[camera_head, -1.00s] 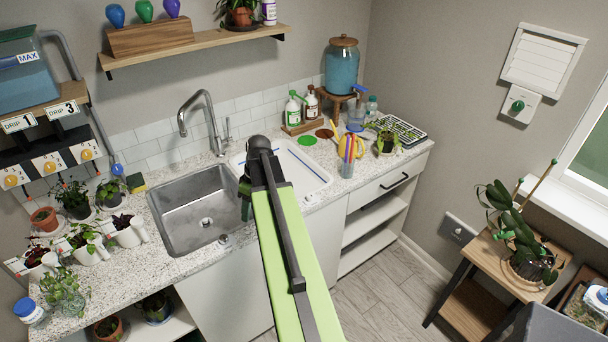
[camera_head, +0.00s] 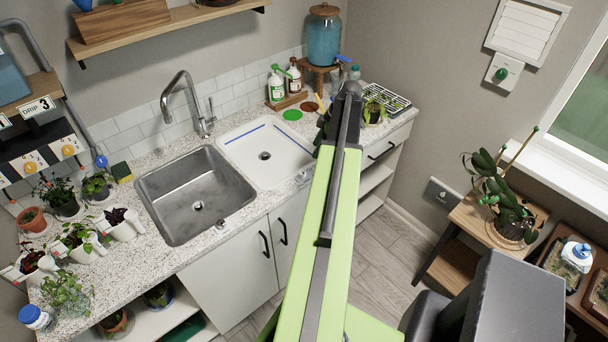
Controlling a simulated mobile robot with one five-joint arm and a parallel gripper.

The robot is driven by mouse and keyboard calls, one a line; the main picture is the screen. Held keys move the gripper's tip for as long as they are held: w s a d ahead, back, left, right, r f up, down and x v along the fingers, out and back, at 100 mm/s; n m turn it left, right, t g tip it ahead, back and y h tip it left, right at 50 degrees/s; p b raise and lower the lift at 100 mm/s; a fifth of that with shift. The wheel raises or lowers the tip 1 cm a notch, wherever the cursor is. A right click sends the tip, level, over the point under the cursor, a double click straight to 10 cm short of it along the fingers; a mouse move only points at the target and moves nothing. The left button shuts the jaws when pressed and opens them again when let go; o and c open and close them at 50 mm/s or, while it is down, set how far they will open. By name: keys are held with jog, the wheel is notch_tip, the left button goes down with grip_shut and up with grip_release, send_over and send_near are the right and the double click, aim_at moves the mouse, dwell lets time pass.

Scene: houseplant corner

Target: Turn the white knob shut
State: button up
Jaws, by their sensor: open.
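I cannot make out a clearly white knob. On the drip panel at left, white plates carry yellow-orange knobs (camera_head: 69,150). A green knob (camera_head: 501,74) sits on a white wall plate at right. A grey plate (camera_head: 441,194) low on the right wall has a small pale detail, too small to tell. My gripper (camera_head: 323,124) is at the far end of my green arm, over the counter right of the white basin. It is open, mostly hidden behind the arm, and apart from all of these knobs.
The steel sink (camera_head: 197,192) and white basin (camera_head: 265,172) are empty. Potted plants (camera_head: 76,236) crowd the counter's left end. A glass dispenser (camera_head: 324,40) stands at the back. A wooden plant stand (camera_head: 470,218) is at right. Grey floor (camera_head: 378,262) is clear between counter and stand.

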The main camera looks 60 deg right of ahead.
aim_at(302, 172)
jog(key=b+x, duration=1.1)
jog(key=x, duration=0.2)
jog(key=shift+w+f, duration=0.1)
jog(key=shift+f, duration=0.3)
jog(key=shift+a+r, duration=0.1)
grip_shut()
